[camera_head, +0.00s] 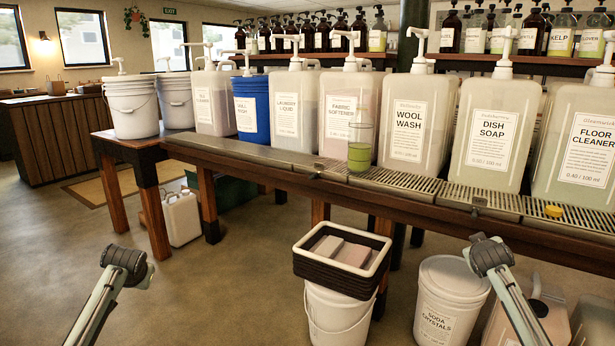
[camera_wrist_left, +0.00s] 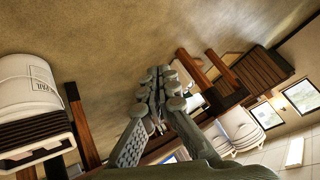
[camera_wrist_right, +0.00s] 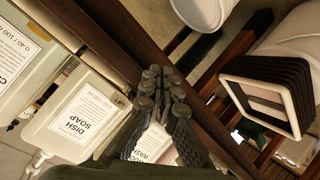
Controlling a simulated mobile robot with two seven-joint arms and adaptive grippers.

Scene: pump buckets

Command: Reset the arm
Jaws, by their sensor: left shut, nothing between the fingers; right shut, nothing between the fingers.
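My left gripper (camera_wrist_left: 160,74) shows in the left wrist view with its fingers together and nothing between them. My right gripper (camera_wrist_right: 164,74) shows in the right wrist view, also with its fingers together and empty. In the head view my left arm comes in at the lower left, over open floor, and my right arm at the lower right, in front of the bench. Both are apart from the containers there.
Pump jugs, among them wool wash (camera_head: 418,115), dish soap (camera_head: 494,125) and floor cleaner (camera_head: 575,140), line the bench (camera_head: 290,158). Below are a dark crate with a pale rim (camera_head: 303,251) on a white bucket (camera_head: 335,315) and a soda crystals bucket (camera_head: 450,290).

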